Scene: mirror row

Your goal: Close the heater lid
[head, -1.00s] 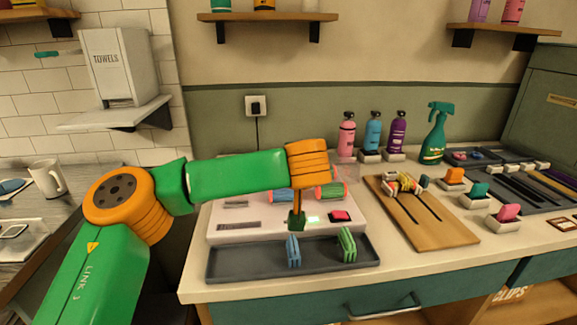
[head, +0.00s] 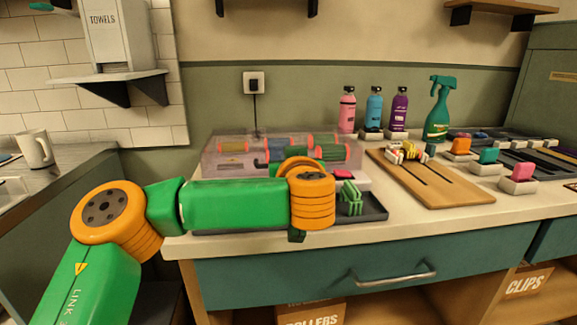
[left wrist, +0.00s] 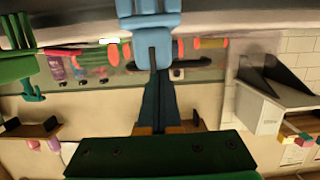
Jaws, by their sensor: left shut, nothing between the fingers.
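The heater is a pale box with coloured rollers; its front is largely hidden behind my left arm in the head view. Its see-through lid (head: 228,155) stands over the rollers, which show through it. I cannot tell whether the lid is fully down. The lid's dark handle bar (left wrist: 195,63) shows in the left wrist view, beyond the fingers. In the head view my orange wrist mostly hides this gripper. My right gripper is not in view.
A dark tray (head: 373,207) with a green clip (head: 351,198) lies at the counter's front. A wooden board (head: 445,190) stands to the right, with bottles (head: 375,107) behind. A towel dispenser shelf (head: 108,76) hangs at left.

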